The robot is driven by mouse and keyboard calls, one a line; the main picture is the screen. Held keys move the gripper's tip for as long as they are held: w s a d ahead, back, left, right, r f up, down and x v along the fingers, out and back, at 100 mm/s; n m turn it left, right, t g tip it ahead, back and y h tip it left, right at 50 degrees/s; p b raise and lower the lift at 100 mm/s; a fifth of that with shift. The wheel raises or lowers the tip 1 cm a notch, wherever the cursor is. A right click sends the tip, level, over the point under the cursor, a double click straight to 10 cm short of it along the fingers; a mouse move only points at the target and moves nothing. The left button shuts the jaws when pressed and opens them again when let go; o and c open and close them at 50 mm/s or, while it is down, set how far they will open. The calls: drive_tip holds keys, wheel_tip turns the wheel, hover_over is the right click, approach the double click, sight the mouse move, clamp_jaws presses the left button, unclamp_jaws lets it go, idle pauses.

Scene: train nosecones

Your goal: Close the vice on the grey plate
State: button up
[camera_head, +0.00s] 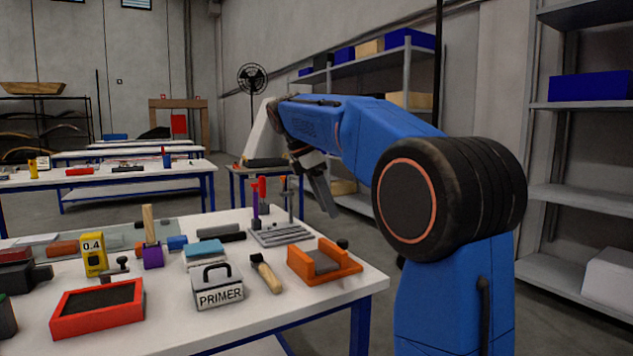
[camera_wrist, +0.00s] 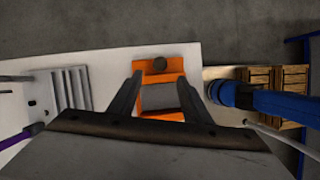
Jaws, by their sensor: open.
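The orange vice (camera_head: 340,272) stands near the right end of the white workbench, with a dark round knob (camera_head: 342,243) at its far end. In the wrist view the vice (camera_wrist: 160,66) lies between my fingers, its knob toward the top. A flat grey surface, which looks like the grey plate (camera_head: 323,262), shows between its two orange jaws; I cannot tell whether the jaws touch it. My gripper (camera_head: 328,208) is open and empty above and behind the vice, fingers pointing down. Both fingers also show in the wrist view (camera_wrist: 160,80).
A grey slotted rack (camera_head: 280,235) with upright tools stands left of the vice. A wooden-handled brush (camera_head: 266,273) and a PRIMER box (camera_head: 217,288) are nearer. A red tray (camera_head: 97,312) lies at the front left.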

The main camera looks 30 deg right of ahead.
drive_tip(key=v, duration=0.7)
drive_tip(key=shift+s+r, duration=0.1)
drive_tip(key=n+t, duration=0.2)
drive_tip(key=n, duration=0.1)
approach(342, 241)
drive_tip(key=x, duration=0.8)
drive_tip(key=shift+d, duration=0.1)
idle(0.4)
drive_tip(key=c, duration=1)
drive_tip(key=shift+m+g, duration=0.3)
drive_tip(key=shift+m, duration=0.1)
